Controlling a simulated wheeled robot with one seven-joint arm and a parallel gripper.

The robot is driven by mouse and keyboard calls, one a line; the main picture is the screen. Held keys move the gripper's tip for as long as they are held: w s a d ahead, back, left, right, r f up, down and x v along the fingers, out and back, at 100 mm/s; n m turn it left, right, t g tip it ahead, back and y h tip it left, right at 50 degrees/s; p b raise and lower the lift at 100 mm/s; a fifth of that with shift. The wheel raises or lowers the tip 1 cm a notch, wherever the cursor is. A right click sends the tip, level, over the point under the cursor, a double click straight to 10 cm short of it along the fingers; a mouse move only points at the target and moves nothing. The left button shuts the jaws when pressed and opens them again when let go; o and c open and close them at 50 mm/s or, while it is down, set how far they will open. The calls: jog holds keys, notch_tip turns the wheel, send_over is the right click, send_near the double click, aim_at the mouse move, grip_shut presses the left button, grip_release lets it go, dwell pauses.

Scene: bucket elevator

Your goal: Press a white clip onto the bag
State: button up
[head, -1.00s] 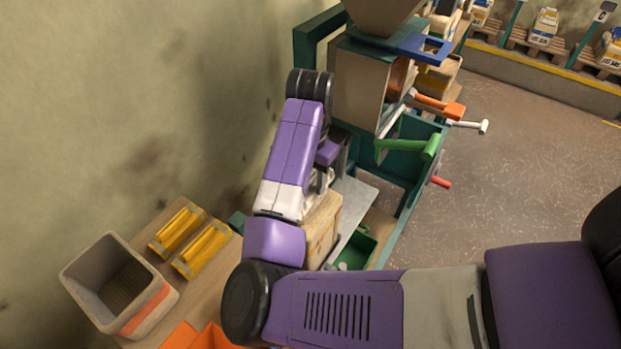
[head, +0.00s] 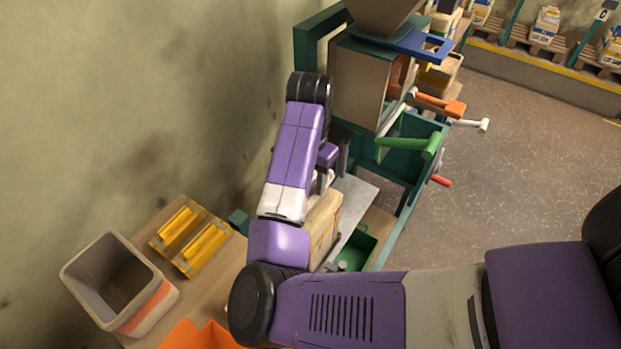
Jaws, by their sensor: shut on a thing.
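The tan bag (head: 325,226) stands upright on a grey metal plate (head: 357,196) below the machine, partly covered by my forearm. My gripper (head: 328,178) is mostly hidden behind the forearm and points down at the top of the bag. Only part of its purple body and dark parts beside it show. A small whitish piece at its lower end, at the bag's top, looks like the white clip (head: 322,185), and the gripper is shut on it. I cannot tell whether the clip is seated on the bag.
The machine (head: 360,85) rises just behind, with green (head: 410,147) and orange (head: 438,103) handles projecting right. A green tray (head: 357,248) lies right of the bag. Yellow packs (head: 203,250), a grey bin (head: 135,312) and an orange container (head: 198,337) stand on the left bench. Open floor lies right.

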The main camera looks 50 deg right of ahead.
jog(key=shift+f+b, duration=0.45)
jog(key=shift+f, duration=0.6)
dwell(0.7)
jog(key=o, duration=1.4)
notch_tip(320, 180, up, 8)
jog(key=shift+f+p, duration=0.1)
jog(key=shift+p, duration=0.55)
jog(key=shift+s, duration=0.1)
